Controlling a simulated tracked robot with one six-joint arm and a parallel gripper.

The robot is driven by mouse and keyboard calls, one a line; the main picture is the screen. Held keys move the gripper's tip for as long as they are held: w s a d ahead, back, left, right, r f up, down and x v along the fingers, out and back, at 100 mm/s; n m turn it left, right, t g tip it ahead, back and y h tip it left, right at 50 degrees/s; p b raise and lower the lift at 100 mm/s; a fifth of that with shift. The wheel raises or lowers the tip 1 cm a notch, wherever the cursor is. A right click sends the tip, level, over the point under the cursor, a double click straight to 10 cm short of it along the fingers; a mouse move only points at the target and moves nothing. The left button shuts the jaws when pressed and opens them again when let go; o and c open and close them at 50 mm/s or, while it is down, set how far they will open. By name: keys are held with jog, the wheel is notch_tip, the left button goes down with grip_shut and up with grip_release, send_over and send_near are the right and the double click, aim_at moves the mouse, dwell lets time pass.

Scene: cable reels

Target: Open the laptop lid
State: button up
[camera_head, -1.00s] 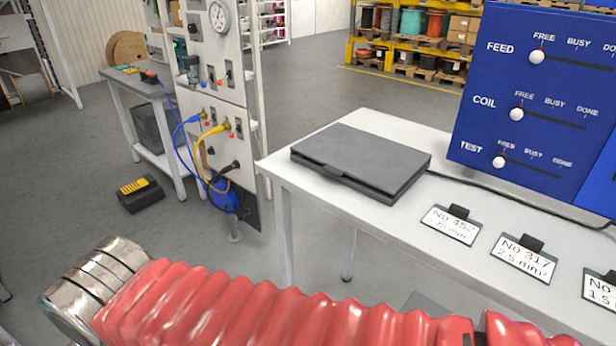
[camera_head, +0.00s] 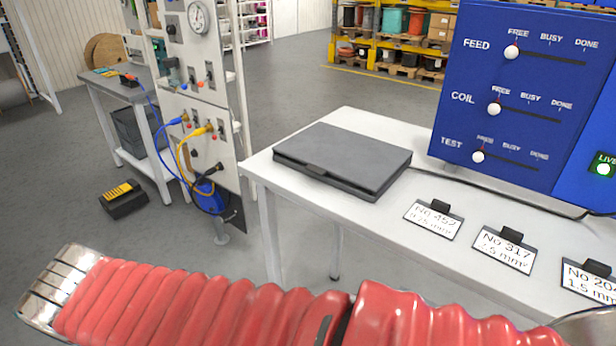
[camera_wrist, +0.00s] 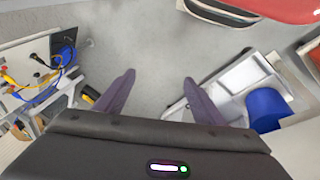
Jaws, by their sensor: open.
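The laptop (camera_head: 342,158) is dark grey and lies shut on the white table (camera_head: 375,222), near its left end. A small tab shows at the middle of its front edge. In the wrist view, the two dark fingers of my gripper (camera_wrist: 159,98) are apart with only grey floor between them. The laptop cannot be made out in that view. In the head view my red-sleeved arm crosses the bottom, and the fingers are out of sight. My gripper is not touching the laptop.
Label cards (camera_head: 433,219) stand right of the laptop. A blue panel with sliders (camera_head: 515,100) stands behind them, and a black cable runs along the table. A white test panel (camera_head: 200,110) with blue and yellow cables is left of the table. Open floor lies between.

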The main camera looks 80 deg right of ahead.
jog(key=shift+o, duration=0.2)
jog(key=s+d+f+n+g+h, duration=0.1)
jog(key=s+d+f+g+h, duration=0.1)
jog(key=d, duration=0.8)
jog(key=shift+s+d+n+g+h, duration=0.3)
jog(key=shift+s+n+g+h, duration=0.1)
jog(key=shift+s+g+h, duration=0.55)
jog(key=n+g+h, duration=0.6)
jog(key=n+h, duration=0.4)
send_near(312, 172)
jog(key=v, duration=0.6)
jog(key=shift+d, duration=0.2)
jog(key=shift+d, duration=0.1)
jog(key=shift+x, duration=6.8)
jog(key=shift+s, duration=0.15)
jog(key=shift+c, duration=0.3)
